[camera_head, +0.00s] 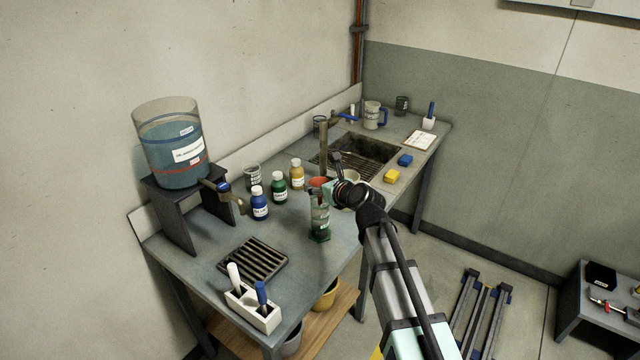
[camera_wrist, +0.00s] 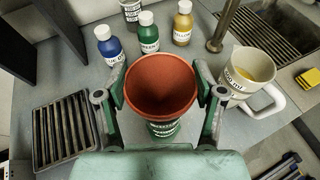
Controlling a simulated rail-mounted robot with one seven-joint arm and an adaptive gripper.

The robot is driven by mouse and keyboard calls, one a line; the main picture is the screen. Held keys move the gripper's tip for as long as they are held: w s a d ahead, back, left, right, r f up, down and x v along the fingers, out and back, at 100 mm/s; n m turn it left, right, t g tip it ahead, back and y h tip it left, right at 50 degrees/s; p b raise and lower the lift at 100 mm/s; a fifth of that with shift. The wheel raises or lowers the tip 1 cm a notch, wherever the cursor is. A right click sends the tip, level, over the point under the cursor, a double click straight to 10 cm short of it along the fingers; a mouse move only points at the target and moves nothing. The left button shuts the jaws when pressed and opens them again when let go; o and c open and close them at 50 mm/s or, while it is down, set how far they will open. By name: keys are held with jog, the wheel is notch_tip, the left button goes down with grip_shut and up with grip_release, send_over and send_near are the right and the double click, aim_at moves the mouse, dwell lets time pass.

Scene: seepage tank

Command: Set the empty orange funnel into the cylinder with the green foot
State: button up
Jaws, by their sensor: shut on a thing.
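The orange funnel (camera_head: 318,182) is upright and appears empty in the wrist view (camera_wrist: 160,88), which looks down into its wide mouth. My gripper (camera_wrist: 160,95) is shut on the funnel, with one green finger on each side of it. The clear cylinder with the green foot (camera_head: 320,222) stands upright on the bench, directly below the funnel in the head view. Its label (camera_wrist: 163,129) shows just under the funnel's near rim in the wrist view.
Blue (camera_head: 259,204), green (camera_head: 279,187) and yellow (camera_head: 297,174) bottles stand left of the cylinder. A white jug (camera_wrist: 248,70) with yellowish liquid stands close on the right. A drain grate (camera_head: 253,258), a sink (camera_head: 362,150) and a raised water tank (camera_head: 172,145) share the bench.

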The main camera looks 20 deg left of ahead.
jog(key=shift+f+b, duration=0.3)
jog(key=shift+f, duration=0.5)
jog(key=o, duration=1)
jog(key=v, duration=1.2)
jog(key=shift+f, duration=0.1)
